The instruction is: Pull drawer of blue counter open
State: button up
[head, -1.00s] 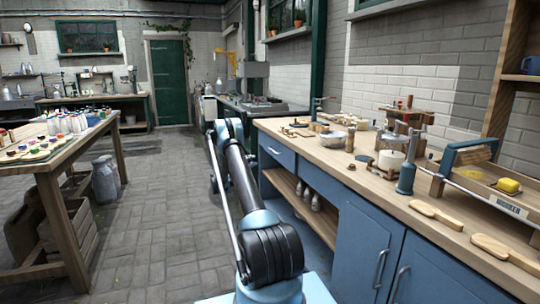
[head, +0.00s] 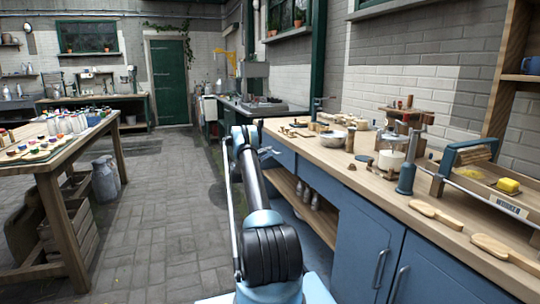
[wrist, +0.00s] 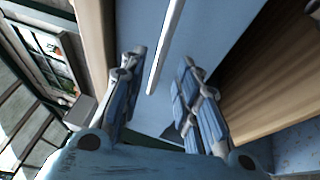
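The blue counter (head: 349,225) runs along the right side in the head view, with a wooden top. Its drawer (head: 285,157) is high at the counter's far end and looks closed; my arm partly hides it. In the wrist view the blue drawer front (wrist: 215,25) fills the middle, with a pale bar handle (wrist: 165,48) across it. My gripper (wrist: 160,75) is open and empty, one finger on each side of the handle's line. The handle appears between or just beyond the fingertips; I cannot tell the exact depth. In the head view my gripper (head: 268,151) is at the drawer.
An open wooden shelf (head: 318,220) with several pale bottles lies below the drawer. Cupboard doors with handles (head: 380,268) are nearer. The countertop holds a bowl (head: 333,138), a jar and wooden paddles. The floor between the counter and the left table (head: 48,180) is clear.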

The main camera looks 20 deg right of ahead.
jog(key=shift+x, duration=1.55)
grip_shut()
